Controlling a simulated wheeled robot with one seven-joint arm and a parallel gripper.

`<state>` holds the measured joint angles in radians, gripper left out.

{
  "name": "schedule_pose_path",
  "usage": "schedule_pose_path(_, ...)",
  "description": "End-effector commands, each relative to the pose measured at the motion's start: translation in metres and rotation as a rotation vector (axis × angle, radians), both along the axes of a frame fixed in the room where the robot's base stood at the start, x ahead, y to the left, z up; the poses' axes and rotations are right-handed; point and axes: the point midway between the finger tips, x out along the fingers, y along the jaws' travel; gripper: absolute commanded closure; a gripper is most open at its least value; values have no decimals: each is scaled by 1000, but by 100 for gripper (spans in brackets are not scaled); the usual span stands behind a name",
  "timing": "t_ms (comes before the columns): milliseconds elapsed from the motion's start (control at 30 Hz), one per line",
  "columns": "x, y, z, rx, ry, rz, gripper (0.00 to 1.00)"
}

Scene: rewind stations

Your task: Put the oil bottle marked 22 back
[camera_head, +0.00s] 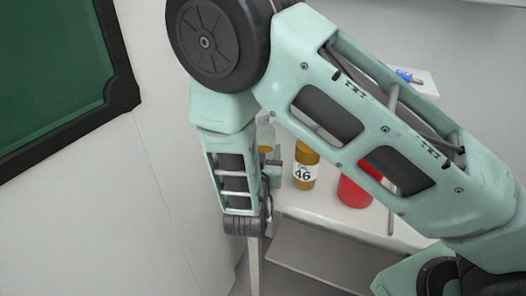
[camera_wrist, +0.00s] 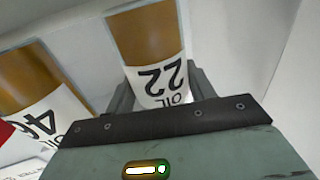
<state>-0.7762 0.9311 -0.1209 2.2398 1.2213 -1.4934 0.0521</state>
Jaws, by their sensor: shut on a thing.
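The oil bottle marked 22 (camera_wrist: 150,45) is amber with a white label. In the wrist view it stands between the two fingers of my gripper (camera_wrist: 160,92), which is shut on it. Its label reads upside down there. In the head view my gripper (camera_head: 272,172) is beside the shelf's left end, and the bottle is mostly hidden behind my arm. I cannot tell whether its base touches the shelf surface.
Another amber oil bottle, marked 46 (camera_head: 305,170), stands close to the right on a white shelf (camera_head: 325,212). A red container (camera_head: 354,192) is right of it. A wall is close on the left, with a green board (camera_head: 50,60). A small blue item (camera_head: 408,76) lies farther back.

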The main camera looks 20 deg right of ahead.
Motion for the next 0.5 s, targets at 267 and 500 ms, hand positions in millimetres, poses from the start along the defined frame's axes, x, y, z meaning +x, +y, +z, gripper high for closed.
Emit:
schedule_pose_path(267, 0, 0, 0, 0, 0, 0, 24)
schedule_pose_path(500, -5, 3, 2, 0, 1, 2, 24)
